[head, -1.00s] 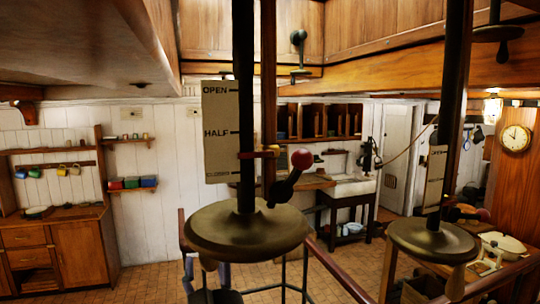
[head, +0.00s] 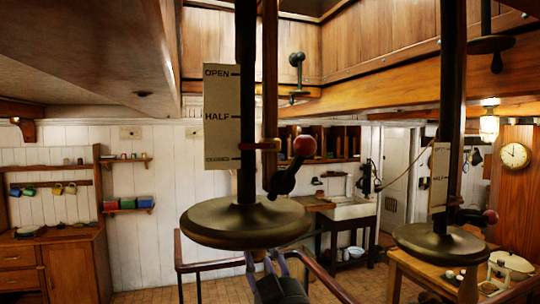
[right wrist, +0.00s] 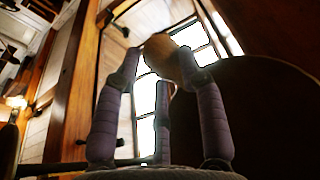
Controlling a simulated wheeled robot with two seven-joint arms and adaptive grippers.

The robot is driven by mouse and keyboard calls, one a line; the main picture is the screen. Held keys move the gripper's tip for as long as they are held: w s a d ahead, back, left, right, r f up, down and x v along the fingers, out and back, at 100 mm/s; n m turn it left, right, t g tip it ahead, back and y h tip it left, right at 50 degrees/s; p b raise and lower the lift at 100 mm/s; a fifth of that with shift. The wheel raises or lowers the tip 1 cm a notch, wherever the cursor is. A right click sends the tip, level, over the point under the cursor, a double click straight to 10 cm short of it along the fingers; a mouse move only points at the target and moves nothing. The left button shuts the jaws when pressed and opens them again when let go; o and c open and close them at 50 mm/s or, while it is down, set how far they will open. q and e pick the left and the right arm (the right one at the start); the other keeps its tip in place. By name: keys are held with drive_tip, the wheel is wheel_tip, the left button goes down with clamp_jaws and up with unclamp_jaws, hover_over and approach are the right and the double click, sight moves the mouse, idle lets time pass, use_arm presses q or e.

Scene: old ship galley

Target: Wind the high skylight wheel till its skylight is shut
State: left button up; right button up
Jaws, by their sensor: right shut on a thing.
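The near skylight wheel (head: 245,222) is a dark brass disc, level on an upright dark shaft. My right gripper (head: 263,258) is under its rim, in front of the shaft. In the right wrist view its fingers are closed around the wheel's wooden handle (right wrist: 162,50), below the dark disc (right wrist: 265,110). Behind the shaft, a scale plate (head: 222,100) reads OPEN at the top and HALF in the middle, with a third mark at the bottom. Bright skylight panes (right wrist: 190,36) show above the fingers. My left gripper is out of view.
A red-knobbed lever (head: 304,147) sticks out just above the wheel. A second wheel (head: 445,242) with its own scale (head: 439,177) stands to the right. A rail (head: 215,265) runs below. A wooden table (head: 420,268) and a sink (head: 352,210) lie beyond.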

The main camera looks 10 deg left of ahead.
drive_tip(key=shift+s+d+f, duration=0.2)
drive_tip(key=shift+d+f, duration=0.3)
drive_tip(key=shift+f, duration=0.05)
clamp_jaws()
drive_tip(key=d, duration=0.1)
drive_tip(key=s+d+r, duration=0.1)
drive_tip(key=s+d+b, duration=0.1)
drive_tip(key=shift+d+r, duration=0.4)
drive_tip(key=o, duration=1.2)
unclamp_jaws()
drive_tip(key=shift+d+r, duration=0.1)
drive_tip(key=shift+d, duration=0.05)
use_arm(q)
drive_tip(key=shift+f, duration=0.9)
use_arm(e)
drive_tip(key=shift+o, duration=0.8)
drive_tip(key=shift+w, duration=0.1)
use_arm(q)
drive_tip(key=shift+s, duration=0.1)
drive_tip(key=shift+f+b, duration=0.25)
drive_tip(key=shift+b, duration=0.05)
use_arm(e)
drive_tip(key=v, duration=1.1)
